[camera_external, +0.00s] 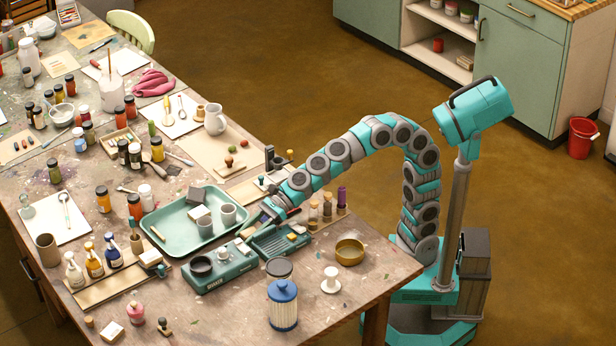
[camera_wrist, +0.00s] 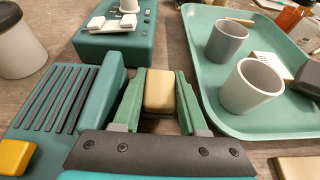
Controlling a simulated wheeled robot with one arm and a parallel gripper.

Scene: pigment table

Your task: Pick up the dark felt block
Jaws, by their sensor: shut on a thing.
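My gripper (camera_wrist: 160,98) is low over the table, between the green tray and a ribbed teal unit. Its green fingers are shut on a small tan block (camera_wrist: 159,89), with one finger on each side. In the external view my gripper (camera_external: 266,213) hides most of what it holds. A dark grey block (camera_external: 196,193), which looks like the felt block, lies in the green tray (camera_external: 166,236), apart from my gripper. A dark block, probably the same one, shows at the right edge of the wrist view (camera_wrist: 309,76), partly cut off.
A grey cup (camera_wrist: 227,46), a pale cup (camera_wrist: 252,88) and a white block (camera_external: 200,212) are in the tray. The ribbed teal unit (camera_wrist: 55,100) is close on the left. A teal device (camera_wrist: 115,42) stands ahead. Pigment vials (camera_external: 327,205) stand behind my gripper.

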